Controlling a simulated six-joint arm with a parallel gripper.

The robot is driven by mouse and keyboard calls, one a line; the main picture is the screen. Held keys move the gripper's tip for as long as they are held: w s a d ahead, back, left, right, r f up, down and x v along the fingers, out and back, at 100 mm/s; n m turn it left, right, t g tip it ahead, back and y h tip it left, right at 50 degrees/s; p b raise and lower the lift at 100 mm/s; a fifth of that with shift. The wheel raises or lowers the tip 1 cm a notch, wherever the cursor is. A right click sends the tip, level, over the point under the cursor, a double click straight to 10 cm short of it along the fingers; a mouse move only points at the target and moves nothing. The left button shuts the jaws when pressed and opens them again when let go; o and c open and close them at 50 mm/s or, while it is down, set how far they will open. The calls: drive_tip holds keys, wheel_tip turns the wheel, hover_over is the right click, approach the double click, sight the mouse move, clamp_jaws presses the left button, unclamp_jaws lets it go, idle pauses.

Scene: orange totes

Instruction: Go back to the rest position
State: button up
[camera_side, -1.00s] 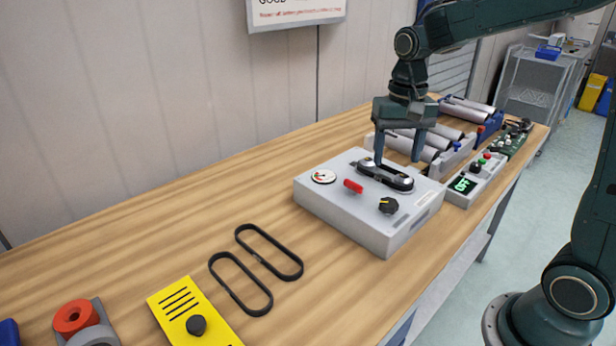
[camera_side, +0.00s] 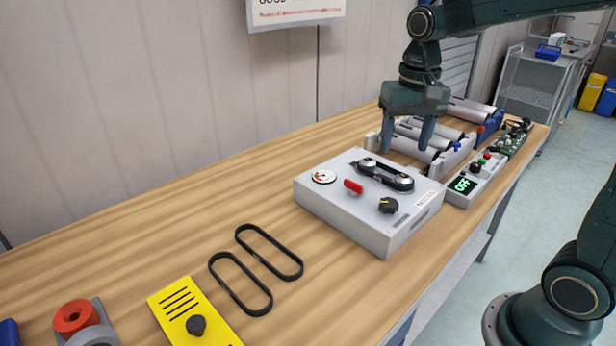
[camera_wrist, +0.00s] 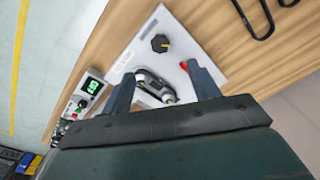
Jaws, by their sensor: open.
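My gripper (camera_side: 405,143) is open and empty in the side view, raised above and behind the grey box (camera_side: 340,212). The box carries a black belt around two silver pulleys (camera_side: 383,174), a red handle (camera_side: 353,187), a black knob (camera_side: 388,205) and a round gauge (camera_side: 323,177). In the wrist view, the two fingers (camera_wrist: 165,90) stand apart with the belt and pulleys (camera_wrist: 153,86) seen between them. The fingers touch nothing that I can make out.
Two loose black belts (camera_side: 241,285) lie on the wooden bench (camera_side: 180,235). Rollers (camera_side: 415,138) and a control box reading OFF (camera_side: 474,180) are beyond the grey box.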

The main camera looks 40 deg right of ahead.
drive_tip(key=s+a+n+t, duration=0.2)
drive_tip(key=s+n, duration=0.1)
drive_tip(key=s, duration=0.4)
drive_tip(key=s+a+r+n+t, duration=0.1)
drive_tip(key=s+a+n+t, duration=0.2)
drive_tip(key=s, duration=0.5)
drive_tip(key=shift+s+r+n, duration=0.2)
drive_tip(key=shift+s+n, duration=0.05)
drive_tip(key=shift+n, duration=0.15)
drive_tip(key=shift+w, duration=0.1)
idle(0.3)
drive_tip(key=w+d+f+n+g, duration=0.1)
drive_tip(key=w+d+n+g, duration=0.1)
drive_tip(key=w, duration=0.6)
drive_tip(key=w+d+f+n+g, duration=0.1)
drive_tip(key=w+d+n+g, duration=0.2)
drive_tip(key=w+n, duration=0.3)
drive_tip(key=w+d, duration=0.1)
drive_tip(key=w, duration=0.2)
drive_tip(key=shift+f+g, duration=0.3)
drive_tip(key=shift+f, duration=0.15)
